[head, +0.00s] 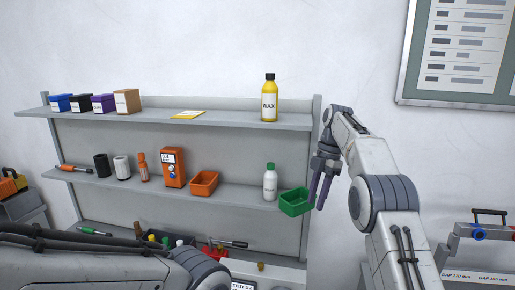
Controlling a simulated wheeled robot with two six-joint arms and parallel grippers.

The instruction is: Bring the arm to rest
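My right arm comes up from the lower right. Its gripper (317,206) points down at the right end of the shelf unit, with its two dark fingers apart and nothing seen between them. A green bin (296,203) sits at the right end of the middle shelf, just left of the fingers; I cannot tell whether they touch it. My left arm lies low across the bottom left, and its gripper is not in view.
The grey shelf (225,122) holds several boxes, a yellow WAX bottle (269,103) and, lower, a white bottle (270,184), an orange bin (204,184) and an orange meter (173,168). A gauge stand (480,255) is at right.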

